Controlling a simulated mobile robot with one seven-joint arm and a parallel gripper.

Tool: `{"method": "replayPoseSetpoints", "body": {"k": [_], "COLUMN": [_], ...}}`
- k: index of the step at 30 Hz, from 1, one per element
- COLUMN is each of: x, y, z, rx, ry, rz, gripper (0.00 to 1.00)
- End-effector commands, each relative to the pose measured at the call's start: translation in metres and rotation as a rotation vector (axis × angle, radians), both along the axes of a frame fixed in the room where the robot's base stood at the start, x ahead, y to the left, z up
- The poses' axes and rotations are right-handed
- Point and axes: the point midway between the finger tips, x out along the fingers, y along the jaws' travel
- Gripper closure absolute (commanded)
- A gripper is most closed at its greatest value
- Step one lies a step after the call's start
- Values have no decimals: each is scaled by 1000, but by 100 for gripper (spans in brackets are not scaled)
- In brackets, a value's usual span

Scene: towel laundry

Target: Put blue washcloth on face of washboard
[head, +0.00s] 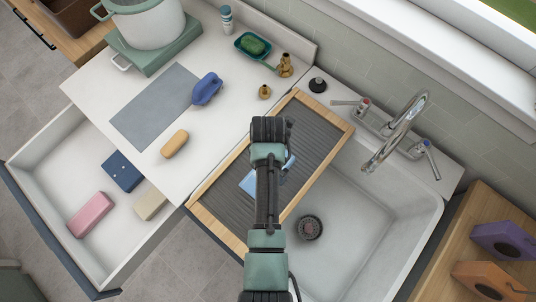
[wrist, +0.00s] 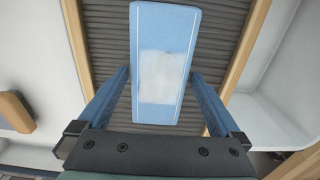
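The blue washcloth (wrist: 160,35) is a folded light-blue strip with pale stripes along its edges and a whitish patch in the middle. It appears to lie on the dark ribbed face of the wood-framed washboard (head: 316,136). In the head view the washcloth (head: 249,183) shows on both sides of my arm, which hides its middle. My gripper (wrist: 160,73) is over the washboard with its two blue fingers spread, one on each side of the washcloth. Narrow gaps show between fingers and cloth. The wrist view shows the washboard's ribs (wrist: 103,20) behind the cloth.
The washboard spans the left side of the white sink (head: 370,205), below the faucet (head: 395,130). On the counter left are a yellow soap bar (head: 174,144), a blue brush (head: 206,88) and a grey mat (head: 153,106). An open drawer (head: 50,160) holds pink, navy and beige cloth-like blocks.

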Motion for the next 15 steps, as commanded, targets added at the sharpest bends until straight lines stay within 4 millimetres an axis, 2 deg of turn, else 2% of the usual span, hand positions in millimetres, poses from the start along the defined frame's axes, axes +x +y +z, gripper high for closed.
{"method": "replayPoseSetpoints", "body": {"k": [5,8,15], "x": [0,1,1], "y": [0,0,0], "z": [5,16,64], "rx": [0,0,0], "ry": [-1,-4,-6], "rz": [0,0,0], "gripper": [0,0,0]}}
